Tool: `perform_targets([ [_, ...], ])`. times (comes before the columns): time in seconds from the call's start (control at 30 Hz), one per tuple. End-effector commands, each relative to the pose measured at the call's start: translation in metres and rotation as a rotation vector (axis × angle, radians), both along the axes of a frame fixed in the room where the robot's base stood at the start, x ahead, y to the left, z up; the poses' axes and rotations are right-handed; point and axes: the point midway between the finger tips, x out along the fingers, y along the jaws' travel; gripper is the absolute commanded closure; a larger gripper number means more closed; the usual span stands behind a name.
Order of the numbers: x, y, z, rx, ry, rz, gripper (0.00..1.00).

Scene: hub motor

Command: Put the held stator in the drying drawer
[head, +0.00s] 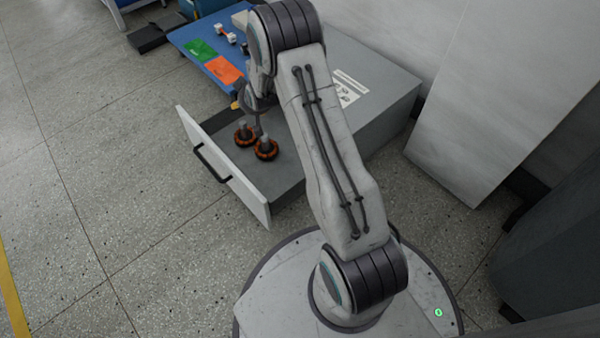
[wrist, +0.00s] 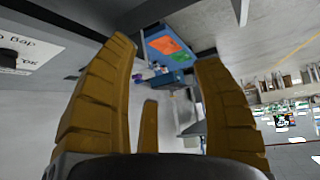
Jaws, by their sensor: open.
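The drying drawer (head: 225,165) is pulled open from the grey cabinet, its white front and black handle facing lower left. Two stators, orange rings with grey central posts, stand upright inside it near each other: one stator (head: 244,134) at the left and another stator (head: 266,149) at the right. My gripper (wrist: 163,52) is open in the wrist view, with nothing between its yellow fingers. In the head view my arm hides most of it; a yellow finger shows just above and behind the left stator. I cannot tell whether it touches anything.
The grey cabinet (head: 385,90) has a printed sheet (head: 348,88) on top. A blue mat (head: 185,36) behind holds a green card (head: 201,50), an orange card (head: 224,70) and small parts. White panels stand at right. The floor left of the drawer is clear.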

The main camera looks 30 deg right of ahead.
Motion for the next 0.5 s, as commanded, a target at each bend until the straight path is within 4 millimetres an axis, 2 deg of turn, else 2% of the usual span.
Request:
perform_targets([
  [0.03, -0.010, 0.005, 0.023, 0.003, 0.020, 0.006, 0.39],
  [0.2, -0.061, 0.021, 0.079, 0.015, 0.123, 0.024, 0.39],
  [0.37, -0.122, 0.034, 0.123, 0.024, 0.221, 0.039, 0.39],
  [0.5, -0.184, 0.045, 0.152, 0.030, 0.306, 0.053, 0.39],
])
